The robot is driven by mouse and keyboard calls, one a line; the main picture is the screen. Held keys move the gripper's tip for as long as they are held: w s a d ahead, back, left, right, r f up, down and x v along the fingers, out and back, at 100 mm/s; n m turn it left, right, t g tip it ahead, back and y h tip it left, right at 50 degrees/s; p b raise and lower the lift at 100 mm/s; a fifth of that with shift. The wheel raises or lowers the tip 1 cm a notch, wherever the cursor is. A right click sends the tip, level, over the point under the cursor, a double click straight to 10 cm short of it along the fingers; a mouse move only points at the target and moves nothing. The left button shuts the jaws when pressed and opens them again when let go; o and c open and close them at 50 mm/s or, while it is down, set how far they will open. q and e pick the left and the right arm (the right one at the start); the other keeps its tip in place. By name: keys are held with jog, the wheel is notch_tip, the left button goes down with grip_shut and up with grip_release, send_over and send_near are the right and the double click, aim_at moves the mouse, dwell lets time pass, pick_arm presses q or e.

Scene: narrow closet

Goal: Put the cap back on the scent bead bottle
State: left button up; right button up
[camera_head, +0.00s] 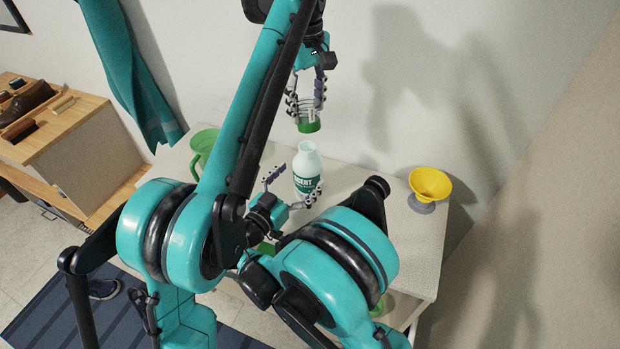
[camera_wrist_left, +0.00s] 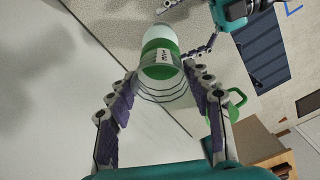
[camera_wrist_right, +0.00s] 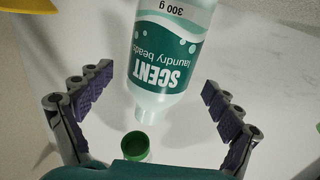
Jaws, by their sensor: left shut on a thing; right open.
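The white scent bead bottle (camera_head: 307,176) stands upright on the pale tabletop with its neck bare. It also shows in the right wrist view (camera_wrist_right: 170,60), upside down in the picture. My left gripper (camera_head: 307,98) is shut on the clear ribbed cap with a green rim (camera_wrist_left: 162,72), holding it just above the bottle's neck, apart from it. The cap's green part (camera_wrist_right: 135,146) shows in the right wrist view beside the neck, partly hidden by my gripper. My right gripper (camera_head: 292,187) is open low at the bottle, its fingers (camera_wrist_right: 149,112) spread on either side without visible contact.
A yellow cup-like funnel (camera_head: 430,185) on a grey base stands at the table's right end. A green handled vessel (camera_head: 203,146) stands at the left, partly behind my arm. A wooden shoe cabinet (camera_head: 72,130) and hanging teal cloth (camera_head: 135,75) are further left. The wall is close behind.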

jog(key=shift+x, duration=1.8)
jog(key=c, duration=1.8)
pick_arm(q)
jog(key=shift+w+f+t+y, duration=0.1)
jog(key=shift+f+t+y, duration=0.2)
jog(key=shift+f+t, duration=0.65)
jog(key=shift+f+t+y, duration=0.3)
jog(key=shift+f+t, duration=0.05)
jog(key=shift+f, duration=1.2)
jog(key=shift+f, duration=0.15)
jog(key=shift+f, duration=0.75)
jog(key=shift+f, duration=0.5)
